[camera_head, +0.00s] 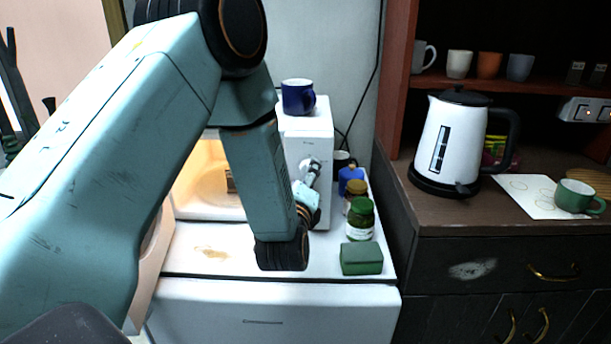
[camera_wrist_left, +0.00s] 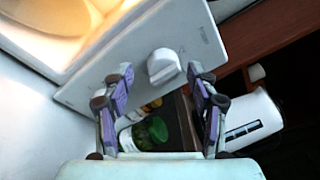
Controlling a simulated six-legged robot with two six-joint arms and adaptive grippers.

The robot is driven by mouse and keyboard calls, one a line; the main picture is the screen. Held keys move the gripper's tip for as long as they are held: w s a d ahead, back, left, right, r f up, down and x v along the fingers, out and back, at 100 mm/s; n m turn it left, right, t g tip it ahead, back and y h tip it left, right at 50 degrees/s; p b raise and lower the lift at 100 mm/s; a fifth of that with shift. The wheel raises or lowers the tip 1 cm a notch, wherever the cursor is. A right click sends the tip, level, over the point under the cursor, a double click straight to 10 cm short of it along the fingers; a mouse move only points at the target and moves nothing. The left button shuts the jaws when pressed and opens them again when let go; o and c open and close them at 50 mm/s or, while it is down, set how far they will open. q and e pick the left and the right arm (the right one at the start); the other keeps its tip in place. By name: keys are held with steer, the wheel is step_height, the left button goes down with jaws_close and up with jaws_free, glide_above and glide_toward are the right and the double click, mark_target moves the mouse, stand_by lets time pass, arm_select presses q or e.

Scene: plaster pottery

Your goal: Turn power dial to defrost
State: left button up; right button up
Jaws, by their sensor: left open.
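The white microwave (camera_head: 322,133) stands on a white cabinet. Its lit cavity is open at the left. Its power dial (camera_wrist_left: 163,66) is a white round knob with a raised grip on the front panel, seen in the left wrist view. In the head view the dial (camera_head: 305,165) is partly hidden by my gripper. My left gripper (camera_head: 312,174) is open in front of the panel. In the left wrist view its fingers (camera_wrist_left: 160,72) stand either side of the dial, with gaps visible. Contact cannot be told. The dial's markings are too small to read. My right gripper is not in view.
A blue mug (camera_head: 298,97) sits on the microwave. A white kettle (camera_head: 452,140) is on the dark counter at right.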

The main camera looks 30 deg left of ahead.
arm_select(q)
steer(key=shift+w+a+r, duration=0.1)
steer(key=shift+w+r, duration=0.05)
steer(key=shift+w, duration=0.35)
steer(key=shift+a, duration=0.1)
steer(key=shift+c, duration=0.5)
steer(key=shift+w+d, duration=0.2)
steer(key=c, duration=1.1)
